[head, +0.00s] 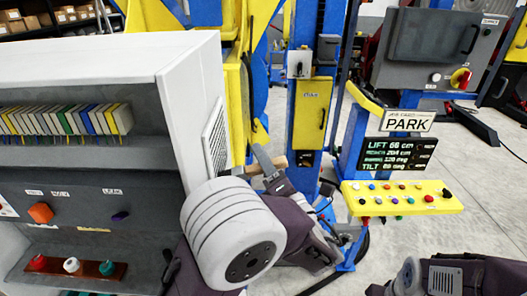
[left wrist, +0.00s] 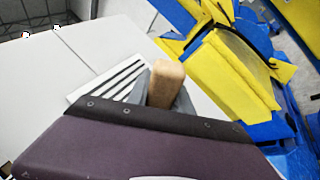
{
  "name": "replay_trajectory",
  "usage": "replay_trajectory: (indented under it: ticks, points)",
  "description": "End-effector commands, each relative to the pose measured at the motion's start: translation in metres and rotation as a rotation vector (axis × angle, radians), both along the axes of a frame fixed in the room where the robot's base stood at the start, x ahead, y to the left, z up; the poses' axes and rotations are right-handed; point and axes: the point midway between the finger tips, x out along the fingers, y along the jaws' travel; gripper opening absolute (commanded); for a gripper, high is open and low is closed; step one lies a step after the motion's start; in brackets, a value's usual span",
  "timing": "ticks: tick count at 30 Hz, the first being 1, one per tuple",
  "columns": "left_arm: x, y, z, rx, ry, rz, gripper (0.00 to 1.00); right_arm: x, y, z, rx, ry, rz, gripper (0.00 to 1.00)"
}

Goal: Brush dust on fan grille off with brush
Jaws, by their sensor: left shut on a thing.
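The fan grille (head: 216,140) is a white slatted panel on the right side of the white cabinet (head: 188,90). It also shows in the left wrist view (left wrist: 112,82), partly covered by my gripper. My left gripper (head: 270,163) is shut on the brush (head: 278,164), just right of the grille. Only the brush's light wooden handle shows, also in the left wrist view (left wrist: 166,84); its bristles are hidden. I cannot tell whether the brush touches the grille, and I cannot make out dust on it. My right gripper is not in view; part of my right arm shows at lower right.
A blue and yellow machine frame (head: 312,110) stands close behind and right of my left gripper. A yellow button panel (head: 400,198) and a PARK sign with readouts (head: 407,121) stand to the right. Grey floor (head: 480,215) is open beyond them.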

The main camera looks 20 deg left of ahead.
Motion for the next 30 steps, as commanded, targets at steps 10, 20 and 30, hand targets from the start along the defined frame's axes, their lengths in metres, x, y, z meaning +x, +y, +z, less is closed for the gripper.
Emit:
replay_trajectory:
  ticks: [10,20,30]
  points:
    - [-0.021,-0.006,0.000,0.001,0.000,0.002,0.00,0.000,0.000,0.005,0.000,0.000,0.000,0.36]
    - [-0.016,-0.020,0.004,0.001,0.001,-0.001,0.00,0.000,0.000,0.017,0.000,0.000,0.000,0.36]
    - [-0.005,-0.059,0.003,0.002,0.001,0.000,0.00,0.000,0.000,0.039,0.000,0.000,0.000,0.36]
